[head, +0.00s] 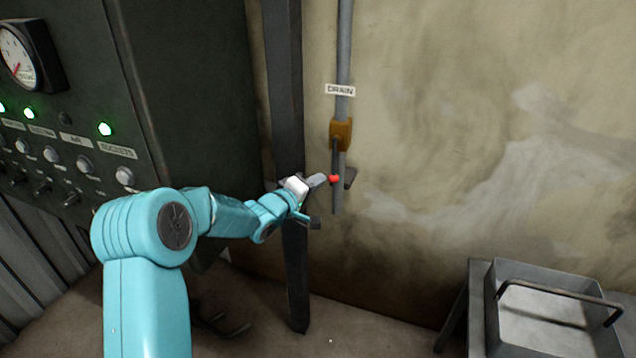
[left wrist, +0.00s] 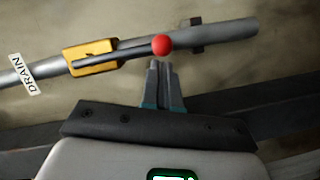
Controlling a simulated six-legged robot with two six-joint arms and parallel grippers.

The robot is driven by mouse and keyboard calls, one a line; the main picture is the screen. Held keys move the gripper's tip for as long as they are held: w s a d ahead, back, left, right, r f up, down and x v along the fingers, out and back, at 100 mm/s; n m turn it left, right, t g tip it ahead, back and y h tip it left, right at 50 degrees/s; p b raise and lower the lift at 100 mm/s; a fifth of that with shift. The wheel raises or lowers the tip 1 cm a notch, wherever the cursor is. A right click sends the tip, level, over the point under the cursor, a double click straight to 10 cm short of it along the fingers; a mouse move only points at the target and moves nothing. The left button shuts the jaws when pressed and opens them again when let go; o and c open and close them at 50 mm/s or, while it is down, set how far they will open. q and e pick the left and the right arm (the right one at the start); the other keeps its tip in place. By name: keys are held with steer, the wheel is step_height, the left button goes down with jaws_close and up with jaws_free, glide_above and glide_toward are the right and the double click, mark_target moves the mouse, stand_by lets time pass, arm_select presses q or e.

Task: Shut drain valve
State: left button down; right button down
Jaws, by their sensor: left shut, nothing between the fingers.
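The drain valve has a brass-coloured body (head: 341,133) on a grey vertical pipe (head: 344,45), under a white DRAIN label (head: 340,90). Its thin lever hangs down along the pipe and ends in a red ball knob (head: 334,179). In the left wrist view the valve body (left wrist: 92,57), the lever and the red knob (left wrist: 162,45) show clearly. My left gripper (head: 322,181) is shut and empty, its tips just left of the knob. In the left wrist view its fingertips (left wrist: 161,66) lie close to the knob; I cannot tell whether they touch. My right gripper is not in view.
A dark control cabinet (head: 195,80) with a gauge, green lights and knobs stands at the left. A dark upright post (head: 285,90) is behind my left wrist. A grey tray (head: 490,315) with a handle stands at the lower right. The wall right of the pipe is clear.

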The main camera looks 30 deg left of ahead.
arm_select(q)
steer(key=shift+w, duration=0.5)
steer(key=shift+d+f, duration=0.1)
steer(key=shift+d, duration=0.1)
steer(key=shift+d+n, duration=0.2)
steer(key=shift+n, duration=0.1)
